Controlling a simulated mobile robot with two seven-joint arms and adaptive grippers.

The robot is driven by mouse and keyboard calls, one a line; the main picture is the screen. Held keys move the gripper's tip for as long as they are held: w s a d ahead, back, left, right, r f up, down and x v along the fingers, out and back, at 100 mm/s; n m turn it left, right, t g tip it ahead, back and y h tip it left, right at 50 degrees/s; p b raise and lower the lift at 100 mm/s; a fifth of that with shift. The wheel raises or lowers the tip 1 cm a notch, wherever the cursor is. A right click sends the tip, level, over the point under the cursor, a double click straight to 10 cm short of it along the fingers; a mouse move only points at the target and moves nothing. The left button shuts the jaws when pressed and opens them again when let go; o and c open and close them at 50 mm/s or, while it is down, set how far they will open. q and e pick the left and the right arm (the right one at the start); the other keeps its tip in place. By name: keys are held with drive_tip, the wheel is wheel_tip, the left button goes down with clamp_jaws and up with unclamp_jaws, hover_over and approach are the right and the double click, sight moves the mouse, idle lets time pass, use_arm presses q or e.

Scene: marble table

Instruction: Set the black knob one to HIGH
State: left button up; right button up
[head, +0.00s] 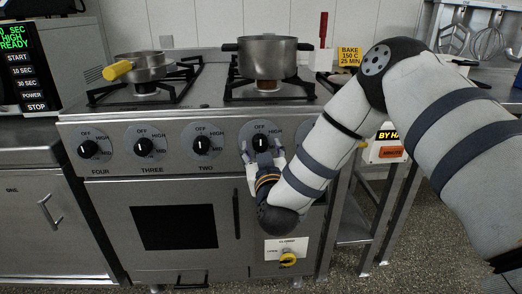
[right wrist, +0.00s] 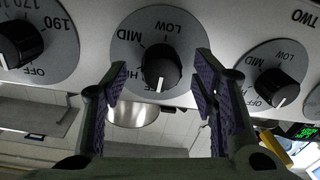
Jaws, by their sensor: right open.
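The black knob one (head: 260,142) sits on a round grey dial at the right part of the stove's front panel. In the right wrist view the knob (right wrist: 161,68) shows upside down, its white pointer mark directed down in the picture. LOW, MID and part of HIGH are readable on its dial; the OFF label is not clear there. My right gripper (head: 263,156) is just below the knob in the head view. In the right wrist view my right gripper (right wrist: 160,82) is open, with a finger on each side of the knob and gaps between. My left gripper is not in view.
Knob two (head: 202,145), knob three (head: 143,147) and knob four (head: 88,149) line the panel to the left. Another dial lies right of knob one, mostly behind my arm. A pot (head: 266,57) and a yellow-handled pan (head: 144,68) stand on the burners.

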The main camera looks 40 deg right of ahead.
drive_tip(key=shift+w+d, duration=0.2)
drive_tip(key=shift+w, duration=0.15)
drive_tip(key=c, duration=1.2)
drive_tip(key=shift+o, duration=0.2)
